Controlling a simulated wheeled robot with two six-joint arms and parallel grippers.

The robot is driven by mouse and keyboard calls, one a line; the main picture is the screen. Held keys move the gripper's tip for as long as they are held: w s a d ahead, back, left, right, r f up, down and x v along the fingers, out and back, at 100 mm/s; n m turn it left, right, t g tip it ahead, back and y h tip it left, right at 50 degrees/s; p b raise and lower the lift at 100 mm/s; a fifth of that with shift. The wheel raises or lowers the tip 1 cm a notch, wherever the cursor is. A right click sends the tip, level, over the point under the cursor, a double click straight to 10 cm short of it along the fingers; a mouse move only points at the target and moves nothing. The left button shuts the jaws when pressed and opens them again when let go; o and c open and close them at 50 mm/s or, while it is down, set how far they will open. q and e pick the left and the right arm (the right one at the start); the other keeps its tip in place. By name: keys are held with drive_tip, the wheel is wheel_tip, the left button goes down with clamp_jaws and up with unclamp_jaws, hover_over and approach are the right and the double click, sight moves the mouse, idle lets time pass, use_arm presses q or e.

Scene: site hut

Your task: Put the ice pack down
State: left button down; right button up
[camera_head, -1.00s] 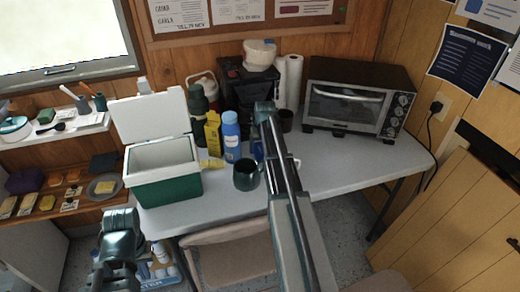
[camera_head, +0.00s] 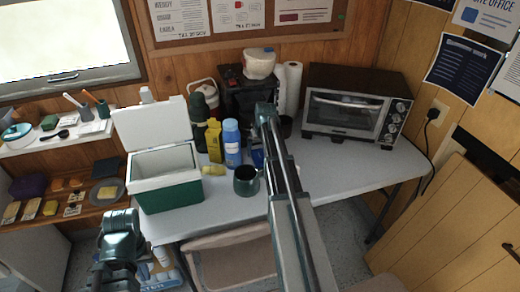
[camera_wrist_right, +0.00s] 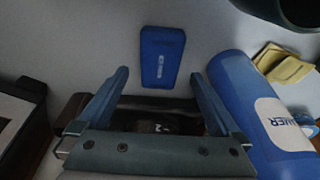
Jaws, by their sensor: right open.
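The blue ice pack (camera_wrist_right: 162,57) lies flat on the table in the right wrist view. In the head view only a blue bit of it (camera_head: 257,158) shows beside my right arm. My right gripper (camera_wrist_right: 158,76) is open, its two fingers apart on either side of the ice pack's near end, with nothing held between them. In the head view my right arm hides its fingers. My left gripper (camera_head: 120,240) hangs low at the left, in front of the table; its fingers cannot be made out.
A blue bottle (camera_wrist_right: 245,90) stands close beside the right gripper. A green mug (camera_head: 246,180) is near the table's front edge. A green cooler (camera_head: 170,192) with its lid up stands left, a toaster oven (camera_head: 345,108) right. The tabletop (camera_head: 335,165) is clear before the oven.

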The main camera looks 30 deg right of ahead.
use_arm(q)
wheel_tip(320, 180, up, 9)
drive_tip(key=p, duration=0.8)
use_arm(e)
drive_tip(key=d+v, duration=0.1)
drive_tip(key=v, duration=0.8)
drive_tip(key=t+b, duration=0.1)
drive_tip(key=b, duration=0.8)
hover_over(260, 156)
drive_tip(key=s+a, duration=0.1)
drive_tip(key=s, duration=0.1)
wheel_tip(260, 156, down, 8)
drive_tip(key=shift+r, duration=0.1)
use_arm(q)
wheel_tip(260, 156, down, 14)
drive_tip(key=b, duration=0.4)
drive_tip(key=shift+r+b, duration=0.2)
drive_tip(key=shift+b, duration=0.2)
use_arm(e)
drive_tip(key=shift+x, duration=2.5)
use_arm(q)
drive_tip(key=shift+f, duration=0.2)
use_arm(e)
drive_tip(key=shift+d, duration=0.15)
clamp_jaws()
use_arm(q)
drive_tip(key=shift+r, duration=0.2)
